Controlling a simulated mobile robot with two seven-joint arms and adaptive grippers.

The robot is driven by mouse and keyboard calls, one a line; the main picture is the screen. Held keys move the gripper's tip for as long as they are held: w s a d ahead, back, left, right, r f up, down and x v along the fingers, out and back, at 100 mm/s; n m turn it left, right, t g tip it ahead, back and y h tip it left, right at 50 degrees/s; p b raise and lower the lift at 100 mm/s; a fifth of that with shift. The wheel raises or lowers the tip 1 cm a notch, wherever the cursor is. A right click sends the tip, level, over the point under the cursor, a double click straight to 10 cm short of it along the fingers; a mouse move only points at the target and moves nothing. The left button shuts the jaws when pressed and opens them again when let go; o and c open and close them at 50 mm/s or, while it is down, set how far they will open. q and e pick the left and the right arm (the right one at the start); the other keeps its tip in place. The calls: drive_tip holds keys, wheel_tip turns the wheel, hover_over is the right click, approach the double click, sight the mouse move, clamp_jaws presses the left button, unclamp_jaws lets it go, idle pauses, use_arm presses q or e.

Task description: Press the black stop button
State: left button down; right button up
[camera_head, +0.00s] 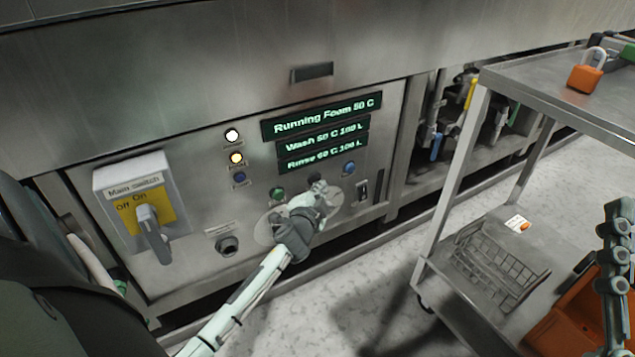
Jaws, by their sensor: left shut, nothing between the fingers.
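The washer's control panel (193,225) fills the left and middle of the view. My left gripper (318,190) is shut and empty, its fingertips at the lower row of buttons. A dark button (314,179) shows just behind and above the fingertips, partly hidden by them; it looks like the black stop button. I cannot tell whether the fingertips touch it. A green button (277,193) sits to its left and a blue button (349,168) to its right. My right gripper is not clearly seen.
A main switch box (118,178) is at the left. Lit displays (321,118) sit above the buttons. A metal trolley (553,93) stands at the right, with an orange padlock (586,76) on top and a wire basket (497,265) below. A grey jointed part crosses the right edge.

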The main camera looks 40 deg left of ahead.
use_arm(q)
drive_tip(key=shift+w+a, duration=0.1)
drive_tip(key=shift+a, duration=0.2)
drive_tip(key=shift+d, duration=0.1)
idle(0.4)
drive_tip(key=shift+s+d, duration=0.35)
drive_tip(key=shift+d, duration=0.45)
drive_tip(key=d, duration=0.1)
drive_tip(key=s+d, duration=0.1)
drive_tip(key=d, duration=0.1)
drive_tip(key=s+d, duration=0.1)
drive_tip(key=shift+d, duration=0.35)
idle(0.6)
